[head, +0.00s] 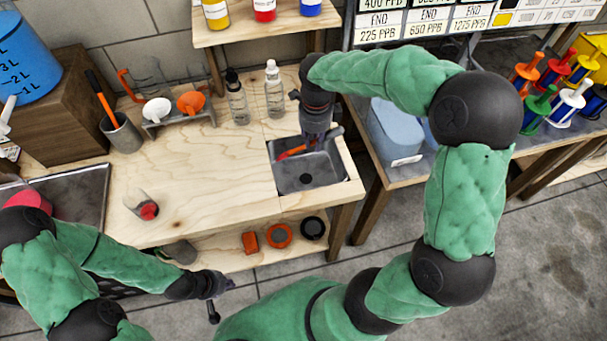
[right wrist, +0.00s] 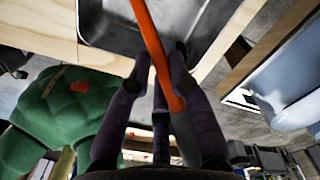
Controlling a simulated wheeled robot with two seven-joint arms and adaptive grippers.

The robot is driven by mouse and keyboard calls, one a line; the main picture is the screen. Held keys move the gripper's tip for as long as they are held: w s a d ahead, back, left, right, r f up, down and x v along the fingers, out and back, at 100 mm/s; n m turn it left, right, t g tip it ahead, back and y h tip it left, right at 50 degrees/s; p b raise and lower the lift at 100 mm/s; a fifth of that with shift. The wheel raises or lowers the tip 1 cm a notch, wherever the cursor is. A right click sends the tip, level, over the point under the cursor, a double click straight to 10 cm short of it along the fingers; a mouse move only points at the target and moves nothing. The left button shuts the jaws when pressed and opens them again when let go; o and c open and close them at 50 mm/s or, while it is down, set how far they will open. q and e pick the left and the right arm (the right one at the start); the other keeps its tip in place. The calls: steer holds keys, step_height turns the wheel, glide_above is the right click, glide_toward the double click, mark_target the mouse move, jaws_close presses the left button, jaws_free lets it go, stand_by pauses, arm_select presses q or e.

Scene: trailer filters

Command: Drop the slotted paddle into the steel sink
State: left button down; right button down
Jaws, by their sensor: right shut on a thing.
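The steel sink (head: 308,178) is a square grey basin set into the right end of the wooden bench, and its edge also shows in the right wrist view (right wrist: 110,28). My right gripper (head: 318,140) is over the back of the sink, pointing down. It is shut on the orange handle of the slotted paddle (right wrist: 150,40). The paddle's orange part (head: 291,153) shows just left of the gripper in the head view; its slotted end cannot be made out. My left gripper (head: 222,292) is low in front of the bench, away from the sink; its finger opening is unclear.
Two clear bottles (head: 273,90) stand behind the sink. A grey cup (head: 122,133) holds an orange-handled tool, beside a rack with white and orange funnels (head: 191,102). A clear vessel with red (head: 146,208) stands on the bench. The middle of the bench is clear.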

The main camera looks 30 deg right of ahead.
steer(key=shift+f+b, duration=1.25)
steer(key=shift+f, duration=0.85)
steer(key=c, duration=1.1)
jaws_free()
steer(key=shift+o, duration=0.2)
step_height(320, 180, up, 12)
steer(key=shift+r, duration=0.1)
